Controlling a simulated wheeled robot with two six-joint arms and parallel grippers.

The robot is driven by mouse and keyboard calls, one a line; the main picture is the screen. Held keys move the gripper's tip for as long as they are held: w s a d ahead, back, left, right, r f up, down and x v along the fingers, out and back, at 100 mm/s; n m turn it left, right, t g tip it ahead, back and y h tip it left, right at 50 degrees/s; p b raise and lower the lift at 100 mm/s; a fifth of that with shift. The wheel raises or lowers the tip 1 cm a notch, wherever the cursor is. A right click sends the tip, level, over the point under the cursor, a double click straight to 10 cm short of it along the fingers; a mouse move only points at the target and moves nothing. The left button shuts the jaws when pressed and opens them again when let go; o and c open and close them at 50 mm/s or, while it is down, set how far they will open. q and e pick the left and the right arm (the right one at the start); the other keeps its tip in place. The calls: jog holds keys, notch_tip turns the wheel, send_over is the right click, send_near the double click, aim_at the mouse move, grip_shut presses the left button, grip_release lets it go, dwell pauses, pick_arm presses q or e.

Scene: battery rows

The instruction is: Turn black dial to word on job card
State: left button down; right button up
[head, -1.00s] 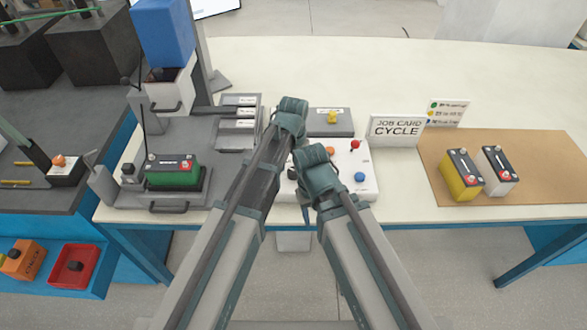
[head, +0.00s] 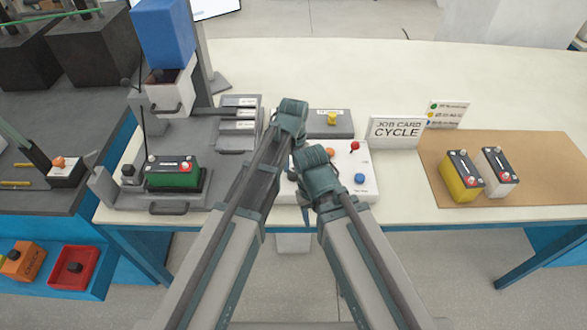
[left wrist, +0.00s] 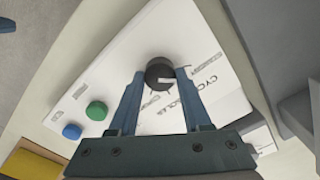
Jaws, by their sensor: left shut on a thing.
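The black dial (left wrist: 159,71) sits on the white panel (left wrist: 120,75) in the left wrist view, between the fingertips of my left gripper (left wrist: 160,78), which is shut on it. A white mark on the dial faces the right side of that picture, where a printed word like CYCLE is partly readable. In the head view my arms hide the dial. The job card (head: 397,130) stands behind the panel and reads CYCLE. My right gripper (head: 316,168) hangs over the panel's front; its jaws cannot be made out.
A grey box with a yellow knob (head: 331,118) stands behind. A green battery (head: 173,172) is left; yellow (head: 461,175) and white (head: 498,171) batteries stand on a brown mat (head: 545,160).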

aim_at(294, 172)
pick_arm(q)
jog(key=m, duration=0.5)
jog(key=shift+m, duration=0.3)
dwell(0.4)
jog(key=shift+c, duration=1.8)
grip_release()
notch_tip(294, 172, up, 14)
jog(key=p, duration=1.3)
jog(key=shift+p, duration=0.4)
jog(key=shift+f, duration=0.15)
